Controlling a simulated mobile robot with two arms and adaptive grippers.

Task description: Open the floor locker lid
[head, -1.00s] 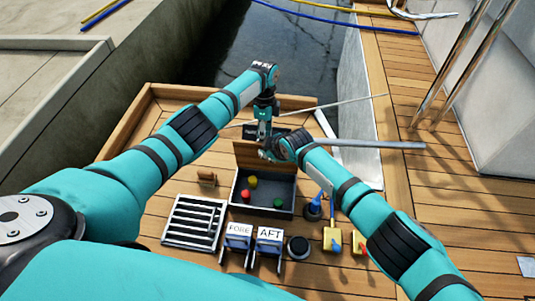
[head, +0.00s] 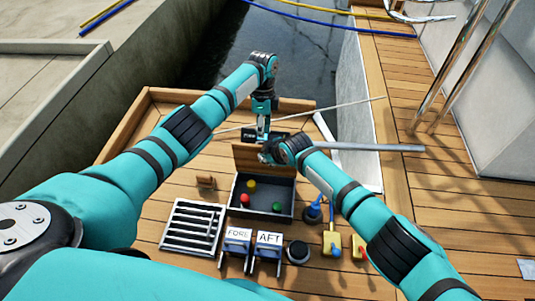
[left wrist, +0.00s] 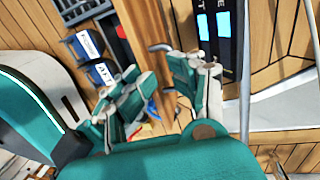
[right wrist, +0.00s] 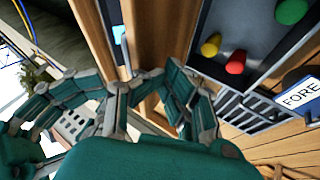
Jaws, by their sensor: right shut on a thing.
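A white slatted grate (head: 192,226), blocks labelled FORE (head: 237,236) and AFT (head: 269,240), a round black item (head: 298,252) and yellow items (head: 332,243) lie nearer. A dark panel with lit displays (left wrist: 215,30) is beyond the lid. A grey bar (head: 380,147) extends right.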

